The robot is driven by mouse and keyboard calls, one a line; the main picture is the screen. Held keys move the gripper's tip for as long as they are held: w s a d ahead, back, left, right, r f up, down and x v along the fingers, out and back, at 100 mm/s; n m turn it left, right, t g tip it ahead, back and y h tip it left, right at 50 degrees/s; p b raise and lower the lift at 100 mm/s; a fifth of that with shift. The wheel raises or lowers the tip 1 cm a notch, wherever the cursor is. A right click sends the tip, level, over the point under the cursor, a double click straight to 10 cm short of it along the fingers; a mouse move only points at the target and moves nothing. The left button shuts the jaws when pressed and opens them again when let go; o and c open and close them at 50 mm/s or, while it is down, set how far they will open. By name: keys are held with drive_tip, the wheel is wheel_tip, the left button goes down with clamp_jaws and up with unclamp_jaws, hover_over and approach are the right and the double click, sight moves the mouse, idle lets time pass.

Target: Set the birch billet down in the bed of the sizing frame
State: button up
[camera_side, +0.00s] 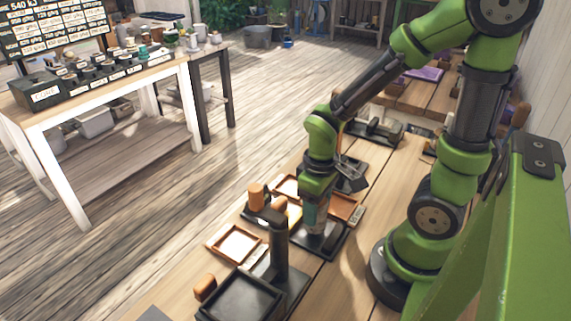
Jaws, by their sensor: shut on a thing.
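My gripper (315,226) points down over a dark tray-like frame (336,244) near the middle of the workbench. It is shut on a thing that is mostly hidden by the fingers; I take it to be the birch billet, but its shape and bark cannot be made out. I cannot tell whether it touches the surface below. Which of the trays is the sizing frame is not clear from this view.
A dark post (279,250) with a wooden-knobbed arm stands close left of my gripper. A black tray (240,302) is at the front. A wood-rimmed tray (236,259) lies left, others behind. A white-legged table (100,115) stands apart.

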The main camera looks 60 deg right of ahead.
idle(0.4)
drive_tip(key=o, duration=1.2)
drive_tip(key=shift+c, duration=0.2)
drive_tip(key=a+r+m+t+y, duration=0.1)
drive_tip(key=r+m+t, duration=0.1)
drive_tip(key=r, duration=0.7)
drive_tip(key=w+a+r+m+t+y, duration=0.1)
drive_tip(key=a+r+m+t, duration=0.1)
drive_tip(key=r+t, duration=0.3)
wheel_tip(320, 180, up, 4)
drive_tip(key=shift+w+a+f, duration=0.1)
drive_tip(key=shift+w+a, duration=0.05)
drive_tip(key=shift+w, duration=0.1)
